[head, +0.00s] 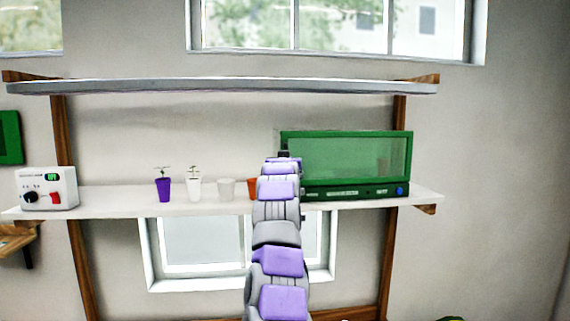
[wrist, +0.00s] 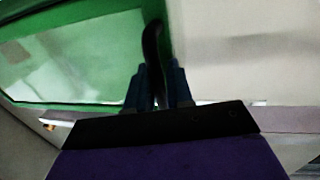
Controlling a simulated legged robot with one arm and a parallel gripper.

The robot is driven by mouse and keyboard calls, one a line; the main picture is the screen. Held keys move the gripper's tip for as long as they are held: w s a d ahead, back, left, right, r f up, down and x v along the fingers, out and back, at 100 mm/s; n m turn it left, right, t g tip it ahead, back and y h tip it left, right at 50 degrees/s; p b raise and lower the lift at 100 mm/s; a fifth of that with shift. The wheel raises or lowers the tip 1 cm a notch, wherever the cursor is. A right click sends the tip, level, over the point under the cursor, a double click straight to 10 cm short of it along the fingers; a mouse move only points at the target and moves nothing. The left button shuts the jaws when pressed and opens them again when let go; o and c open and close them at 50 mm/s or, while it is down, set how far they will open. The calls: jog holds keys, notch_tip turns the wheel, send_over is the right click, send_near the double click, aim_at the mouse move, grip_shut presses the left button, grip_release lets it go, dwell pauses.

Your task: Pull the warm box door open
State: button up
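The warm box (head: 345,190) is a green box at the right end of the white shelf. Its door (head: 347,157) has a wide see-through panel in a green frame and looks closed in the head view. My gripper (head: 284,154) is at the door's left edge, with my arm hiding part of that edge. In the wrist view, the black curved door handle (wrist: 152,45) runs down between the two dark blue fingers of my gripper (wrist: 158,75). The fingers sit close against it on both sides and look shut on it. The green door (wrist: 75,50) fills the left.
The shelf (head: 110,202) also holds a white control box (head: 48,188) with a red switch, a purple pot (head: 163,190), a white pot (head: 194,188), a grey cup (head: 226,188) and a partly hidden orange pot (head: 252,188). An upper shelf (head: 220,86) runs above.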

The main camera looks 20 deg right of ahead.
grip_shut()
jog(key=shift+s, duration=0.2)
dwell(0.3)
